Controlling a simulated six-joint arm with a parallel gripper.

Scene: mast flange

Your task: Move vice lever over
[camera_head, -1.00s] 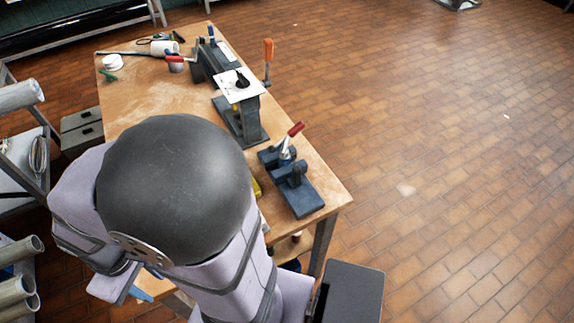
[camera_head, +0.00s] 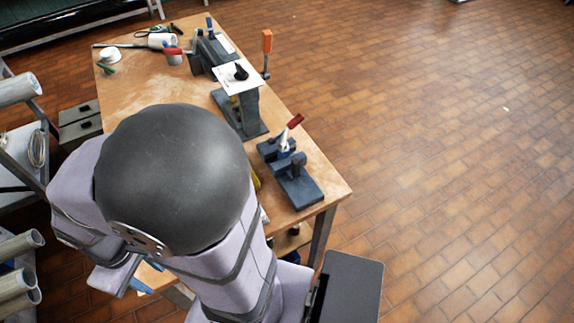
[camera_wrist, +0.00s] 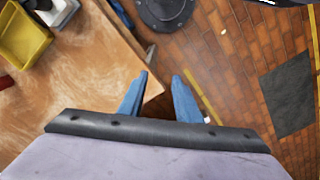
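A dark blue-grey vice (camera_head: 300,192) stands at the near right corner of the wooden table. Its red-handled lever (camera_head: 295,120) sticks up, tilted to the right. My gripper (camera_wrist: 162,77) shows in the wrist view as two blue fingers, spread apart with nothing between them. They are over the table corner and the floor beside it. The vice is not seen in the wrist view.
A grey stand with a white plate (camera_head: 236,77) stands behind the vice. Beyond it are an orange-handled lever (camera_head: 267,41) and a red-handled tool (camera_head: 172,50). A yellow bin (camera_wrist: 22,40) lies at the wrist view's upper left. Open tiled floor lies right of the table.

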